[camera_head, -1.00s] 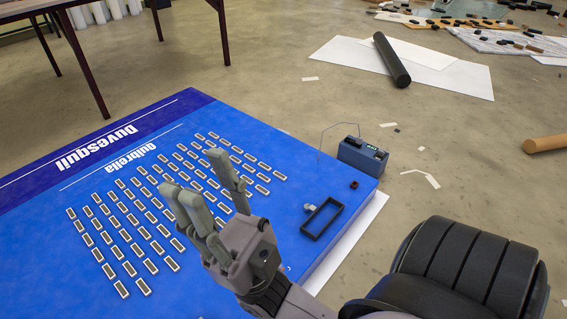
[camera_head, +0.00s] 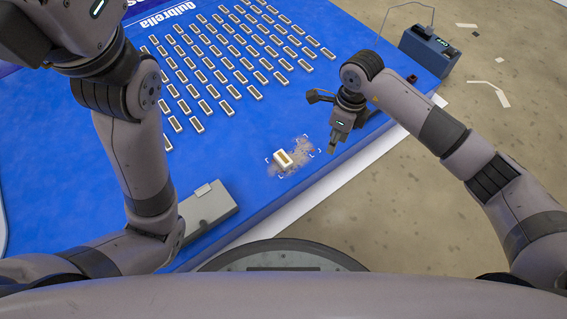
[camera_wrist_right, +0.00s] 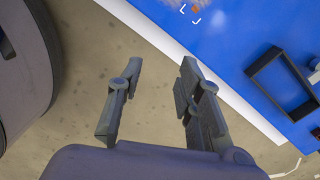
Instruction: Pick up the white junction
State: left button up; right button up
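A small white piece, likely the white junction (camera_wrist_right: 314,72), is cut by the right edge of the right wrist view, beside the black rectangular frame (camera_wrist_right: 262,70). In the head view I cannot make it out; my right arm covers that area. My right gripper (camera_wrist_right: 161,75) is open and empty, its two fingers apart, with the white piece off to their right. In the head view my right gripper (camera_head: 333,146) hangs near the blue panel's right edge. My left arm comes in from the left; its gripper is out of view.
The blue panel (camera_head: 255,190) carries rows of small LED modules. One module (camera_head: 283,160) lies apart inside white corner marks. A grey box (camera_head: 207,208) lies near the panel's front edge. A blue power unit (camera_head: 428,52) stands at the far right corner, with a small dark ring (camera_head: 411,78) near it.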

aim_at(281, 157)
jog(key=l+u, duration=0.55)
jog(key=u, duration=0.2)
jog(key=k+l+u, duration=0.1)
jog(key=l+u, duration=0.3)
jog(key=j, duration=0.1)
